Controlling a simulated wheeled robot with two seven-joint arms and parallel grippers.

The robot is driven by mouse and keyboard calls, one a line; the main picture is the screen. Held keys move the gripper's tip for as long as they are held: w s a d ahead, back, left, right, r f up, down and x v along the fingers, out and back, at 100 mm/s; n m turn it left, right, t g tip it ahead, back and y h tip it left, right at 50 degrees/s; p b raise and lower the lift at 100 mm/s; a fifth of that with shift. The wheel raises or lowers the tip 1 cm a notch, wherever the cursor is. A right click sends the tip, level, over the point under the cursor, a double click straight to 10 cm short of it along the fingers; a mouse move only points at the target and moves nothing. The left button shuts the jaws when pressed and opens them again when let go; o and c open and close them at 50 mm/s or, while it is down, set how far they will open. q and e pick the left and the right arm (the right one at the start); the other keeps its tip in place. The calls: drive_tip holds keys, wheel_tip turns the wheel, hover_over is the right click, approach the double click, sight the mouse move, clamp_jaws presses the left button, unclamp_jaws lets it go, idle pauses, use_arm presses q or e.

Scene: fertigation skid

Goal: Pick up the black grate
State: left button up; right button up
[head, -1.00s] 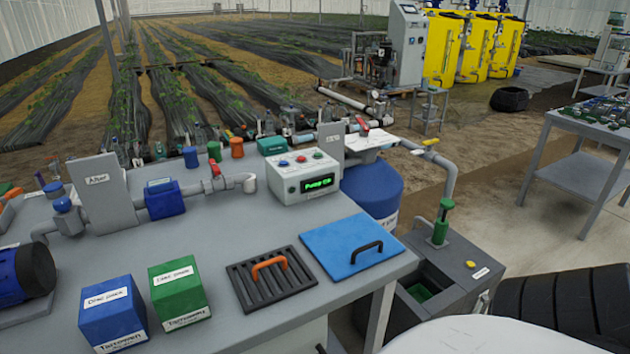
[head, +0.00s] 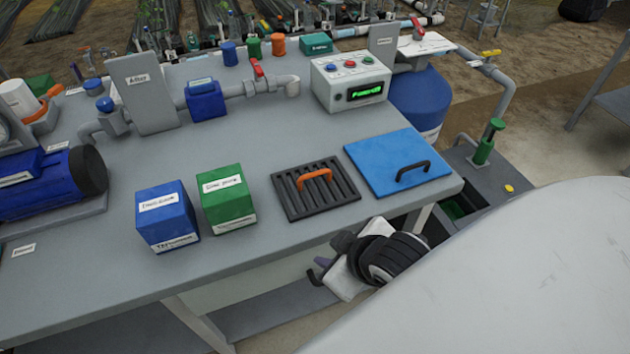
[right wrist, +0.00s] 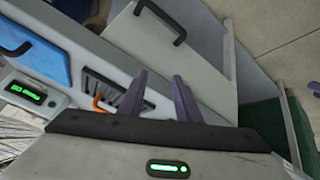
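The black grate (head: 287,199) lies flat on the grey table, between the green box and the blue panel, with its slats showing. An orange handle (head: 315,174) arches over its top. In the right wrist view part of the grate (right wrist: 102,86) and its handle show left of my fingers. My right gripper (head: 317,270) is beyond the table's front edge, nearer to me than the grate and apart from it. Its two purple fingers (right wrist: 159,76) stand apart with nothing between them. My left gripper is not in view.
A blue panel (head: 385,158) with a black handle lies right of the grate. A green box (head: 227,200) and a blue box (head: 166,215) stand to its left. A control box (head: 350,80) stands behind. The table's front edge (head: 275,259) lies between my right gripper and the grate.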

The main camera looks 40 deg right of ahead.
drive_tip(key=w+a+r+n+t, duration=0.2)
drive_tip(key=w+r+n+t, duration=0.3)
drive_tip(key=w+r+t, duration=0.75)
drive_tip(key=w+a+r+n+y, duration=0.2)
drive_tip(key=a+r+n+y, duration=0.45)
drive_tip(key=r, duration=0.35)
drive_tip(key=w+a+r+n+y, duration=0.1)
drive_tip(key=a+r+n+y, duration=0.45)
drive_tip(key=r+n, duration=0.4)
drive_tip(key=s+a+r+n+g+y, duration=0.2)
drive_tip(key=s+a+n+g+y, duration=0.3)
drive_tip(key=a+n+g+y, duration=0.65)
drive_tip(key=n+g+h, duration=0.6)
drive_tip(key=n+h, duration=1)
drive_tip(key=h, duration=0.7)
approach(315, 173)
drive_tip(key=shift+m, duration=0.25)
drive_tip(key=shift+w+d+f+p, duration=0.1)
drive_tip(key=shift+w+f+p, duration=0.15)
drive_tip(key=shift+f, duration=1.15)
drive_tip(key=shift+w+a+f+p, duration=0.1)
drive_tip(key=shift+w+f, duration=0.15)
drive_tip(key=shift+f, duration=1.15)
drive_tip(key=shift+w+d+f+p, duration=0.1)
drive_tip(key=shift+w+f+p, duration=0.1)
drive_tip(key=shift+f, duration=1.2)
